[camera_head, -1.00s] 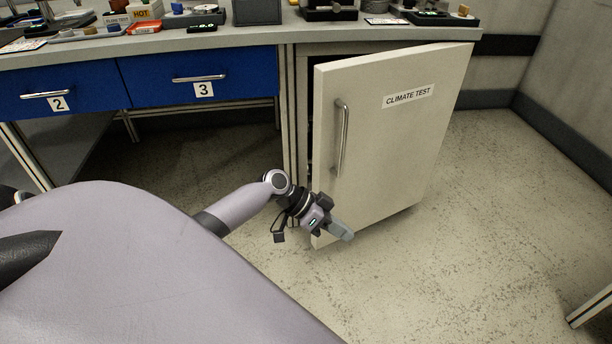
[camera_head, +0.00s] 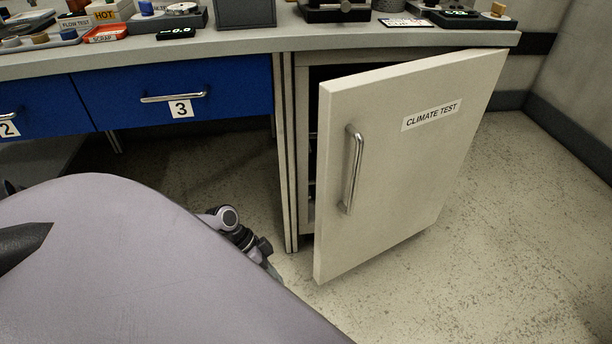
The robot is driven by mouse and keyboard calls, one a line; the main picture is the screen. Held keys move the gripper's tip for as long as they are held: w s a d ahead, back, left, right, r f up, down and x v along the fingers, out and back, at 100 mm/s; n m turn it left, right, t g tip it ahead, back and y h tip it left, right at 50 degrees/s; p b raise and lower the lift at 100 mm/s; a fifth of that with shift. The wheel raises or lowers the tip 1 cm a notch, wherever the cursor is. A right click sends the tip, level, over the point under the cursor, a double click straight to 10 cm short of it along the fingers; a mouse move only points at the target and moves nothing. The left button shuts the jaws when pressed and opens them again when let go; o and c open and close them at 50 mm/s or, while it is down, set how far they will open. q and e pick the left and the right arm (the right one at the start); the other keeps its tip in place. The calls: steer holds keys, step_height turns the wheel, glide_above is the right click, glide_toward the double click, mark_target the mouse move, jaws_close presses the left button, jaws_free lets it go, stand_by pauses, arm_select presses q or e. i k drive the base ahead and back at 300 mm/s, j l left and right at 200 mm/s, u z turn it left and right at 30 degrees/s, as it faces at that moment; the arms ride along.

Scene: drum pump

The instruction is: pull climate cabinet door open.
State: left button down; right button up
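The climate cabinet door (camera_head: 410,165) is a cream panel with a "CLIMATE TEST" label (camera_head: 431,115) and a vertical metal handle (camera_head: 353,170) near its left edge. It stands ajar, its left edge swung out from the cabinet frame (camera_head: 303,150), with a dark gap between them. My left gripper (camera_head: 266,254) is low, left of the door and apart from it and its handle. Its fingertips are mostly hidden behind my lavender body part, so its opening cannot be told. My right gripper is not seen.
Blue drawers, including drawer 3 (camera_head: 180,92), sit left of the cabinet under the worktop (camera_head: 255,42). Trays and devices stand on top. A table leg (camera_head: 289,180) rises beside the cabinet. The floor (camera_head: 500,240) right of the door is clear.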

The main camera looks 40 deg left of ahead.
mark_target(394, 142)
steer(key=i+j, duration=0.3)
steer(key=j, duration=0.15)
steer(key=i+j, duration=0.3)
steer(key=j, duration=0.2)
